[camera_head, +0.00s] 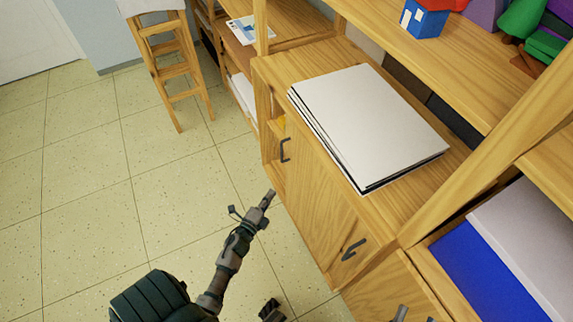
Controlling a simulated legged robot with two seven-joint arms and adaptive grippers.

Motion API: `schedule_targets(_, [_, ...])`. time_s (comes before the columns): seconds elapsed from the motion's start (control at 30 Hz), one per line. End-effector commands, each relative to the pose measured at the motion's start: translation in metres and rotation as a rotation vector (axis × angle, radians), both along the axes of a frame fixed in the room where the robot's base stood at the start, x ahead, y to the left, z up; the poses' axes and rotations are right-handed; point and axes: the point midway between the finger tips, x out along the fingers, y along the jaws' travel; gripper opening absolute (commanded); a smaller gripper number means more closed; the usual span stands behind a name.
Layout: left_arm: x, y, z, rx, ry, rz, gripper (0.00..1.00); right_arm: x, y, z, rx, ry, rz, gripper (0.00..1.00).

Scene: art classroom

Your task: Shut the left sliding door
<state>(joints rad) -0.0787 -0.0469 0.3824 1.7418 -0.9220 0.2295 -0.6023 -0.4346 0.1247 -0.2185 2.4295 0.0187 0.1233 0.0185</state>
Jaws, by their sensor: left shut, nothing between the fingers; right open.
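The wooden cabinet has a left sliding door (300,178) with a dark handle (286,149). A narrow gap shows between this door and the cabinet's left side, with something yellow (281,121) inside. The right door (335,228) has a dark handle (352,249) near its right edge. My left gripper (266,198) is shut and empty. It appears in front of the cabinet's lower left part, below the left handle; contact cannot be told. My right gripper (271,311) seems to be the dark part at the bottom edge, mostly cut off, open and apart from the doors.
A stack of large boards (370,125) lies on the cabinet top. A wooden stool (168,65) stands at the back left. More shelving with blue and white items (490,280) is at the right. The tiled floor (90,200) to the left is clear.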

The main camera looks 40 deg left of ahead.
Motion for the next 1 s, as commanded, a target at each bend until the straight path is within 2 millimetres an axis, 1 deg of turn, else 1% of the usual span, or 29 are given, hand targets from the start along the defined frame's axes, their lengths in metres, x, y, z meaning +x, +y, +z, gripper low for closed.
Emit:
schedule_targets(0.17, [0.025,0.007,0.000,0.000,-0.002,-0.001,0.00,-0.002,0.003,0.007,0.013,-0.048,-0.001,0.58])
schedule_targets(0.4, [0.076,0.023,-0.006,-0.010,0.000,0.000,0.00,-0.009,0.008,0.021,0.045,-0.167,-0.002,0.58])
schedule_targets(0.53, [0.100,0.029,-0.006,-0.010,0.002,0.000,0.00,-0.016,0.008,0.029,0.068,-0.240,-0.004,0.58])
schedule_targets(0.6, [0.105,0.040,-0.007,-0.009,0.003,0.001,0.00,-0.019,0.007,0.033,0.079,-0.271,-0.004,0.58])
schedule_targets(0.73, [0.113,0.052,-0.006,-0.012,0.002,0.000,0.00,-0.024,0.006,0.038,0.095,-0.319,-0.005,0.58])
schedule_targets(0.83, [0.116,0.056,-0.005,-0.010,0.002,0.000,0.00,-0.027,0.004,0.041,0.103,-0.339,-0.005,0.58])
schedule_targets(1.0, [0.118,0.058,-0.004,-0.011,0.001,0.000,0.00,-0.028,0.003,0.042,0.107,-0.350,-0.006,0.58])
